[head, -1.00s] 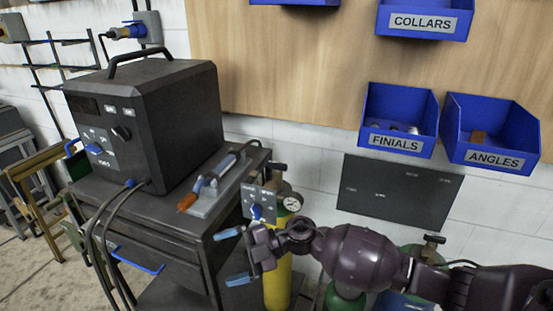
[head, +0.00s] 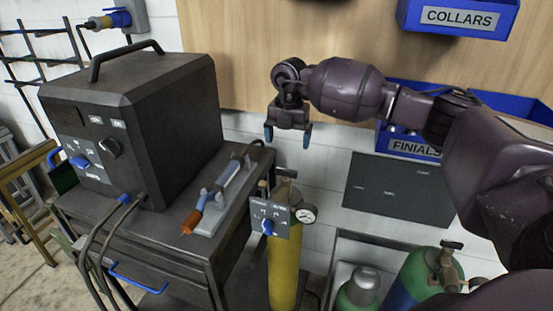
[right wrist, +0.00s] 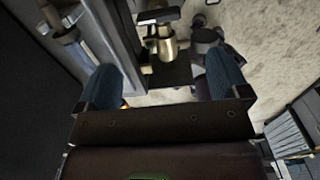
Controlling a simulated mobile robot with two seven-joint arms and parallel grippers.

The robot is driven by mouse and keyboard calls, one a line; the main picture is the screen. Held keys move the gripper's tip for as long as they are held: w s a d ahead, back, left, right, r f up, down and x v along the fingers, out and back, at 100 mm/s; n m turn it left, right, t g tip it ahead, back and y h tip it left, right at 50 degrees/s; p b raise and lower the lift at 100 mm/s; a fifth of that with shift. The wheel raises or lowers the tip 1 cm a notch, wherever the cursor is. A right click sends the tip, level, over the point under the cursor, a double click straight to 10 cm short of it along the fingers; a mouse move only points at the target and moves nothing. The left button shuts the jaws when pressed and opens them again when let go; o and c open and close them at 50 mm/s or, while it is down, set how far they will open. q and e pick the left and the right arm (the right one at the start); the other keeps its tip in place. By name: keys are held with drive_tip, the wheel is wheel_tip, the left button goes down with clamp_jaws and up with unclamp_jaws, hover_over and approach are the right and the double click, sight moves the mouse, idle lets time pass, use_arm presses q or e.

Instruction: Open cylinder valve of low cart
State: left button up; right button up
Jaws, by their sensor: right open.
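The low cart (head: 190,262) stands at left centre in the head view. A yellow gas cylinder (head: 284,270) stands at its right rear, with a dark valve handle (head: 286,173) on top and a round gauge (head: 306,213) beside it. A grey panel with a blue knob (head: 267,227) hides part of the cylinder neck. My right gripper (head: 288,137) is open and empty, pointing down above the valve and apart from it. In the right wrist view, a brass valve body (right wrist: 166,48) with a dark handle shows beyond and between the blue fingertips (right wrist: 163,80). My left gripper is out of view.
A dark welding machine (head: 140,125) and a torch (head: 218,188) lie on the cart top, left of the gripper. Blue bins (head: 458,18) hang on the wooden wall board behind. Green cylinders (head: 425,275) stand at lower right, below my right arm.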

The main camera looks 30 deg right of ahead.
sight(287, 170)
wheel_tip(287, 170, down, 4)
wheel_tip(287, 170, down, 5)
drive_tip(key=shift+w+f, duration=0.1)
drive_tip(key=shift+w, duration=0.05)
drive_tip(key=shift+f, duration=0.7)
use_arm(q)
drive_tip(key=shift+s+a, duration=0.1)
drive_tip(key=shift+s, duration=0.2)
use_arm(e)
drive_tip(key=c, duration=0.9)
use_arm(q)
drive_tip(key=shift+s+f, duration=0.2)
use_arm(e)
drive_tip(key=shift+c, duration=0.2)
